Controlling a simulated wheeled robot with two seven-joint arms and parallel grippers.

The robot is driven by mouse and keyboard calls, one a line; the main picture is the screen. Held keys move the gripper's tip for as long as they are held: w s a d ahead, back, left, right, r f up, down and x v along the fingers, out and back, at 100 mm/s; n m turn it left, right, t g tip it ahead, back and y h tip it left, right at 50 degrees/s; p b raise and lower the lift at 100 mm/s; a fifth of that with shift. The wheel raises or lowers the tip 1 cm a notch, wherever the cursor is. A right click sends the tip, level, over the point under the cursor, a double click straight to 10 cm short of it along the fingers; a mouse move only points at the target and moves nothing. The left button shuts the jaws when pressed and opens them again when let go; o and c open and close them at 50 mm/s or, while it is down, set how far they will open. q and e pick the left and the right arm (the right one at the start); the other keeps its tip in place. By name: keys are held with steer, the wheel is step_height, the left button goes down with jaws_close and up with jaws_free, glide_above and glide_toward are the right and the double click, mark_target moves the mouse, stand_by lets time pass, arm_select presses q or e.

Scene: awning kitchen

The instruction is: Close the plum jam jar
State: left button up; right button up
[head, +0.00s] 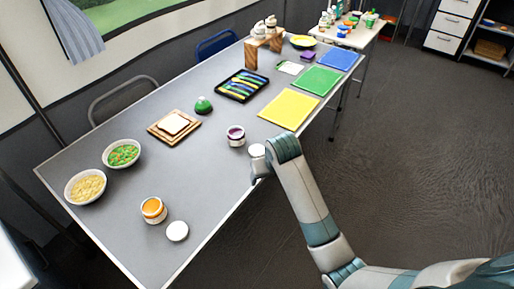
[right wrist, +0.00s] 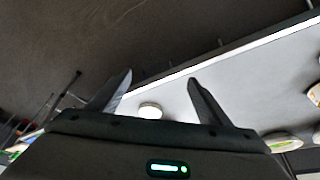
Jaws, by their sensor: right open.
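The plum jam jar (head: 236,136) stands upright and open on the grey table, with dark purple jam showing at its mouth. A round white lid (head: 257,150) lies on the table just right of it, close to the front edge. My right gripper (head: 258,172) is at the table's front edge beside this lid, partly hidden by my own wrist. In the right wrist view my right gripper (right wrist: 160,76) is open, with nothing held between its fingers. A round white lid (right wrist: 150,111) shows beyond and between the fingers there. My left gripper is not in view.
An orange jam jar (head: 153,210) with a loose white lid (head: 177,231) stands nearer on the table (head: 200,190). Two bowls (head: 86,188), a bread board (head: 173,126), a green object (head: 203,105), a black tray (head: 242,86) and a yellow mat (head: 288,109) lie around.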

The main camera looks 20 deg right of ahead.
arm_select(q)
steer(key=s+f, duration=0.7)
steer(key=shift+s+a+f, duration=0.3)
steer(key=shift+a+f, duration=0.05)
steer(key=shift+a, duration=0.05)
arm_select(e)
steer(key=w+r+m, duration=0.1)
steer(key=w+r, duration=0.9)
steer(key=r, duration=0.2)
steer(key=shift+w+a+r, duration=0.15)
steer(key=shift+w, duration=0.05)
steer(key=p, duration=0.2)
glide_above(257, 156)
steer(key=f, duration=1)
steer(key=shift+s+a+f, duration=0.1)
steer(key=shift+s+f, duration=0.1)
steer(key=shift+f, duration=0.05)
steer(key=shift+w+f, duration=0.15)
steer(key=shift+f, duration=0.25)
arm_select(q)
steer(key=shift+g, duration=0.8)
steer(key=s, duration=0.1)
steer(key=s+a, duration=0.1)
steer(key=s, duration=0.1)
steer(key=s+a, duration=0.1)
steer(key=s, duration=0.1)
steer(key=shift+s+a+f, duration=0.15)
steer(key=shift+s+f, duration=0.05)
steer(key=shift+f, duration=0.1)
